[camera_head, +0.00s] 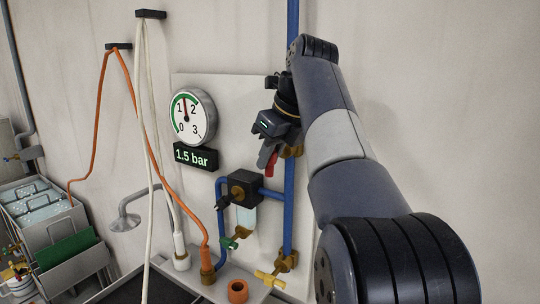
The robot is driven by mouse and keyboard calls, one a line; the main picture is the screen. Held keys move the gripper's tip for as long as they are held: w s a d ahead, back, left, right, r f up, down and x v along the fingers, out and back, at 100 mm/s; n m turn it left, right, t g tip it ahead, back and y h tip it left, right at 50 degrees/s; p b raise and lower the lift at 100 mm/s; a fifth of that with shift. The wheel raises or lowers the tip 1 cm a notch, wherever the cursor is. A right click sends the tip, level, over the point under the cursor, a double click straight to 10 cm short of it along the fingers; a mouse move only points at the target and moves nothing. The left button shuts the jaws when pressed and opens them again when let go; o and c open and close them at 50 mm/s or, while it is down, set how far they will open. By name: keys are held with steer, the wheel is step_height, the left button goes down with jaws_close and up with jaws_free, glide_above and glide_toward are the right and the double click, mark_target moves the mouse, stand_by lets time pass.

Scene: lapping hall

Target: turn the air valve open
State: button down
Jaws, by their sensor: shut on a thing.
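A red lever (271,161) shows at the blue vertical pipe, beside a brass valve body (292,151). It appears to be the air valve's handle and slants downward. My gripper (265,154) reaches in from the upper right, and its grey fingers are closed on the red lever. The fingers hide part of the lever, so its exact angle is hard to tell. The round gauge (192,118) to the left has its needle between 1 and 2. The display (196,157) below it reads 1.5 bar.
A black regulator (240,185) with a clear bowl sits below my gripper. A green-handled tap (229,243) and a yellow-handled valve (270,278) are lower down. An orange hose (128,82) and white hoses (147,110) hang at left. Metal bins (62,245) stand far left.

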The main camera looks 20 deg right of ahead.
steer(key=shift+f+g, duration=0.15)
steer(key=shift+g, duration=0.15)
steer(key=c, duration=1.3)
jaws_free()
steer(key=shift+c, duration=0.2)
steer(key=shift+r, duration=0.4)
steer(key=shift+v, duration=0.95)
steer(key=s+d+b, duration=0.1)
steer(key=s+d, duration=0.3)
steer(key=s, duration=0.7)
steer(key=shift+s+d+r, duration=0.2)
steer(key=shift+s+d, duration=0.05)
steer(key=shift+d, duration=0.15)
steer(key=shift+w+b, duration=0.1)
steer(key=shift+b, duration=0.2)
